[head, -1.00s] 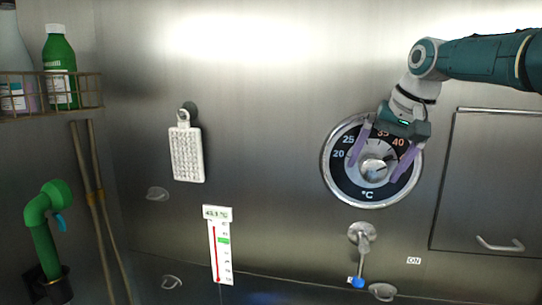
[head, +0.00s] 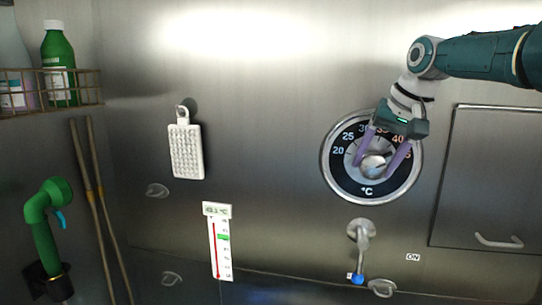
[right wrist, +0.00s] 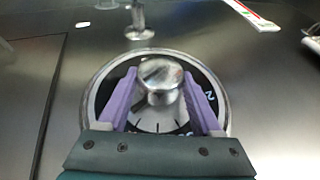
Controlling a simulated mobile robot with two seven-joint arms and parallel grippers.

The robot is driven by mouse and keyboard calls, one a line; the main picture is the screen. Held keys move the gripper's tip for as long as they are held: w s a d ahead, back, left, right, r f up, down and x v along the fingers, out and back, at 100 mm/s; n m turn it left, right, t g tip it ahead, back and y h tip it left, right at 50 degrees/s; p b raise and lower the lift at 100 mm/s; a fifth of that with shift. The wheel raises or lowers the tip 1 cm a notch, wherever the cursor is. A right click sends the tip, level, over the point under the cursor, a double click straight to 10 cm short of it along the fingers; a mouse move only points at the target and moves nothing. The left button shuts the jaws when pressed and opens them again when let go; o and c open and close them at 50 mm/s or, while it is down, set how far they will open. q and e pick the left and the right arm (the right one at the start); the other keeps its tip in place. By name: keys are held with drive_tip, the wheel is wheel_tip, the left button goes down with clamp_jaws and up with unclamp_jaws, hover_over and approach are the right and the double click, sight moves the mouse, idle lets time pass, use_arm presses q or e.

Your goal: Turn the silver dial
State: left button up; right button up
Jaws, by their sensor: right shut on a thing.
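The silver dial (head: 373,166) is a round metal knob at the centre of a black temperature plate (head: 351,186) with a silver rim, marked in °C with numbers from 20 upward. My right gripper (head: 379,162) reaches in from the upper right, and its purple fingers are closed around the dial. In the right wrist view the dial (right wrist: 160,82) sits between the two fingers (right wrist: 158,98). The fingers and palm hide part of the numbers. My left gripper is not in view.
A strip thermometer (head: 219,243) with a small display hangs at lower centre. A lever with a blue tip (head: 358,278) sits below the dial.

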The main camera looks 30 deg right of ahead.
drive_tip(key=shift+c, duration=1.1)
drive_tip(key=shift+w+f+g+b, duration=0.15)
drive_tip(key=shift+g+b, duration=0.15)
drive_tip(key=shift+b, duration=0.15)
drive_tip(key=shift+h+b, duration=0.3)
drive_tip(key=shift+h, duration=0.2)
drive_tip(key=o, duration=1.4)
drive_tip(key=shift+c, duration=0.2)
drive_tip(key=shift+r, duration=0.25)
